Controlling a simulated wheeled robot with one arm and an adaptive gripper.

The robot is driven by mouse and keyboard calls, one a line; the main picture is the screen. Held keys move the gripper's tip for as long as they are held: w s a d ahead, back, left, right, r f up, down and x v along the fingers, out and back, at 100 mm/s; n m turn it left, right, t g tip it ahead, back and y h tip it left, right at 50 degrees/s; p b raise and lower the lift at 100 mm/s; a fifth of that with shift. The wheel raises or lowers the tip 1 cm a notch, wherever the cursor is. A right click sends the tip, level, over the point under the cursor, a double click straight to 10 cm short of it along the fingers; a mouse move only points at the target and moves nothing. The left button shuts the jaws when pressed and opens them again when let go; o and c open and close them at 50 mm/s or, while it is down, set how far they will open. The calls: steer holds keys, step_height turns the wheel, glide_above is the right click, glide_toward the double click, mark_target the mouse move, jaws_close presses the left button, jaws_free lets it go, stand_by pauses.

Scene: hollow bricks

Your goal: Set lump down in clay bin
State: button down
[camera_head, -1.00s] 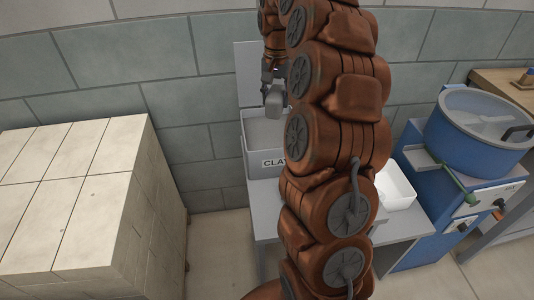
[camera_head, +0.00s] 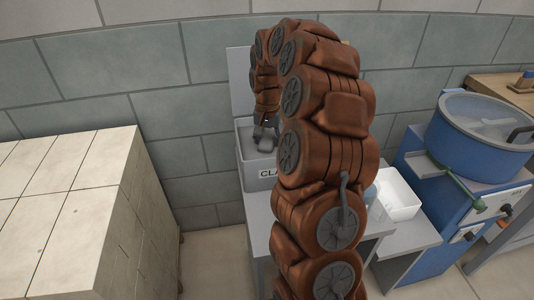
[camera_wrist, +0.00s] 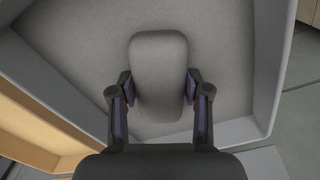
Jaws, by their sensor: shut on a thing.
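The clay bin (camera_head: 251,172) is a grey box on a grey stand, with a label whose visible letters read "CLA"; my arm hides its right part. My gripper (camera_head: 264,146) points down into the bin's open top. In the wrist view my gripper (camera_wrist: 158,95) is shut on the lump (camera_wrist: 159,62), a smooth grey rounded block between both fingers. The bin's inner floor (camera_wrist: 225,50) and pale walls surround the lump. I cannot tell whether the lump touches the floor.
A stack of pale bricks (camera_head: 75,215) stands at the left. A white tray (camera_head: 398,195) is right of my arm on the stand. A blue machine with a round drum (camera_head: 480,140) stands farther right. A block wall is close behind the bin.

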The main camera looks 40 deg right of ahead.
mark_target(267, 138)
steer(key=shift+f, duration=2.15)
steer(key=shift+f, duration=0.1)
steer(key=c, duration=0.5)
jaws_free()
steer(key=shift+c, duration=0.2)
step_height(267, 138, up, 11)
steer(key=shift+r, duration=0.6)
